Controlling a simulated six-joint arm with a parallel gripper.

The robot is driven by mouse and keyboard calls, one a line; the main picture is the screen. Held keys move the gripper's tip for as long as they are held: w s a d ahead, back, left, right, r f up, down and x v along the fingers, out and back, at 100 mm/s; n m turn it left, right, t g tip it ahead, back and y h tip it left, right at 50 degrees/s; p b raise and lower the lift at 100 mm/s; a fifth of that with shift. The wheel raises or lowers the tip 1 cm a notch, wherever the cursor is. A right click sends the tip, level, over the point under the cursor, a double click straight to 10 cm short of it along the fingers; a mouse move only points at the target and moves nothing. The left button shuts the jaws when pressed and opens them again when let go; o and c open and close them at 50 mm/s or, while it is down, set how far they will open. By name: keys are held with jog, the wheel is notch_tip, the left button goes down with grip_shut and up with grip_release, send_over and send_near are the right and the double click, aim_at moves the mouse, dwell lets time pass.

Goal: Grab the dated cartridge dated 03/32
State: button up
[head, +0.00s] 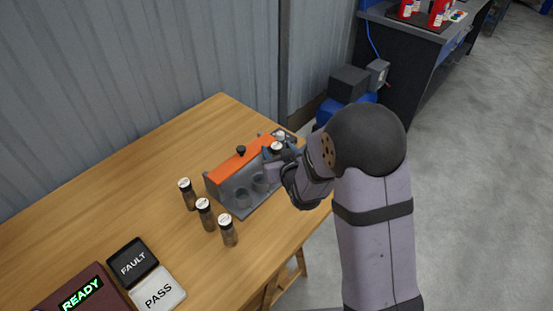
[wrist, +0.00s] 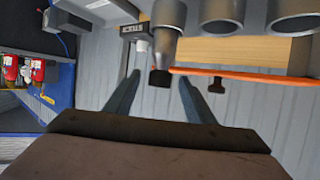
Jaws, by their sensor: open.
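Three dark cartridges with pale caps stand upright on the wooden table in the head view: a left one (head: 187,194), a middle one (head: 204,215) and a right one (head: 228,231). Their dates are too small to read, so I cannot tell which is 03/32. My gripper (head: 281,160) is at the right end of the orange and grey fixture (head: 225,172), away from these cartridges. In the wrist view my gripper (wrist: 159,77) is open, with a dark knob showing between its fingers. A pale round top (head: 277,148) shows beside the gripper; I cannot tell what it belongs to.
Grey cups (wrist: 222,14) of the fixture show close to the fingers in the wrist view. A FAULT pad (head: 133,262), a PASS pad (head: 158,289) and a READY box (head: 82,291) lie at the table's front left. The table's left part is clear.

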jog(key=shift+c, duration=0.4)
grip_shut()
jog(key=shift+r, duration=0.2)
notch_tip(320, 180, up, 10)
jog(key=shift+b, duration=0.4)
